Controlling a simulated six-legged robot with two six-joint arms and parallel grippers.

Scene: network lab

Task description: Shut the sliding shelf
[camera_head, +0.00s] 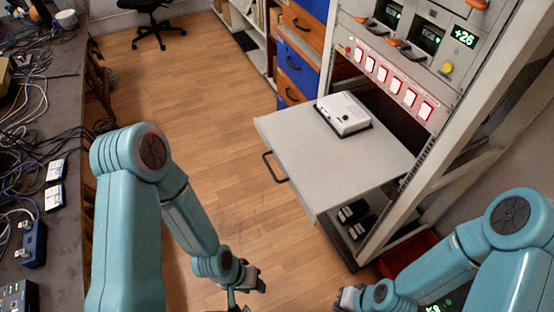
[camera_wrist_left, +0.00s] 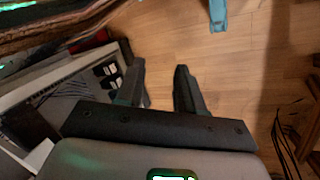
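The sliding shelf (camera_head: 335,165) is a light grey flat panel pulled well out of the equipment rack (camera_head: 405,95). Its dark bar handle (camera_head: 272,168) is on the front edge, facing left. A white box-shaped device (camera_head: 345,112) sits on the shelf near its far side. My left gripper (camera_head: 243,287) is low in front of the shelf, apart from it. In the left wrist view its two dark fingers (camera_wrist_left: 160,78) are spread with only floor between them. My right gripper (camera_head: 346,298) is at the bottom, below the shelf and apart from it; its fingers are too small to read.
Blue and orange drawers (camera_head: 298,55) stand behind the shelf. A cable-covered bench (camera_head: 50,130) runs along the left. Dark devices (camera_head: 355,215) and a red bin (camera_head: 410,258) are low at the rack. The wooden floor (camera_head: 190,90) left of the shelf is clear.

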